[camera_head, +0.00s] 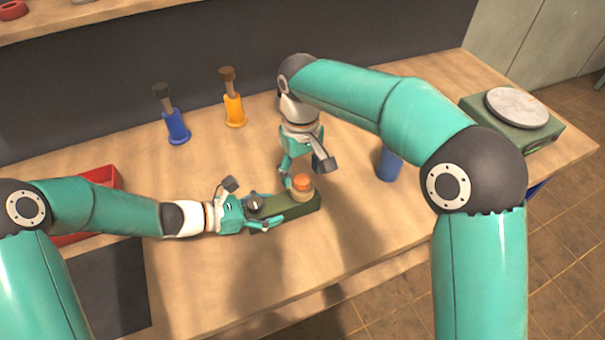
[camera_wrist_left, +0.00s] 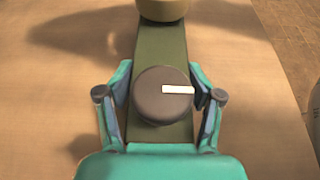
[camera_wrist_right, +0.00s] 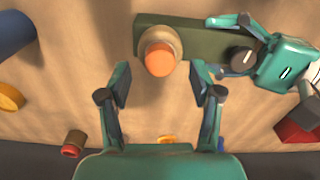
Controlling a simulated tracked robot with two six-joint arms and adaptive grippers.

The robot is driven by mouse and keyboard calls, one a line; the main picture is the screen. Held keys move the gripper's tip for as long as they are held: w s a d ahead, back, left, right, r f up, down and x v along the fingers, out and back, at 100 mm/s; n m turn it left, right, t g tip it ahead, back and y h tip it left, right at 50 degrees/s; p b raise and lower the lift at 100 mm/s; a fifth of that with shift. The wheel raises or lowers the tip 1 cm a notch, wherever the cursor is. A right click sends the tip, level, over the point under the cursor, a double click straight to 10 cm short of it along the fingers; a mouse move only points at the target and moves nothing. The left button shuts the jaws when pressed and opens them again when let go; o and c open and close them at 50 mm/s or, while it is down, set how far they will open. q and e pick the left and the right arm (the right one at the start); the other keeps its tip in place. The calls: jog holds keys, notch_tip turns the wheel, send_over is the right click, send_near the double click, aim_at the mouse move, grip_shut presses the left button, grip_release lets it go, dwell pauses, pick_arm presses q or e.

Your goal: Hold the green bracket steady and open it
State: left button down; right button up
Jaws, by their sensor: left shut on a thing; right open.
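The green bracket (camera_head: 300,211) is a long dark green block lying on the bench. It carries a dark round knob with a white mark (camera_wrist_left: 160,95) at one end and a pale round fitting with an orange cap (camera_head: 302,183) at the other. My left gripper (camera_head: 259,208) is shut on the bracket, its fingers on both sides at the knob end. My right gripper (camera_head: 297,172) is open over the cap end, pointing down. In the right wrist view the orange cap (camera_wrist_right: 160,60) shows between and just beyond the open fingertips, with no grip on it.
A blue bottle-like object (camera_head: 176,126) and a yellow one (camera_head: 233,110) stand behind. A blue cylinder (camera_head: 389,165) stands right of my right gripper. A red tray (camera_head: 105,176) and dark mat (camera_head: 110,290) are at left, a scale (camera_head: 517,108) at right. The front bench is clear.

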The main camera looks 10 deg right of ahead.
jog(key=shift+f, duration=0.95)
pick_arm(q)
jog(key=shift+w, duration=0.1)
pick_arm(e)
grip_shut()
jog(key=shift+a+r, duration=0.1)
jog(key=shift+r, duration=0.1)
jog(key=shift+r, duration=1)
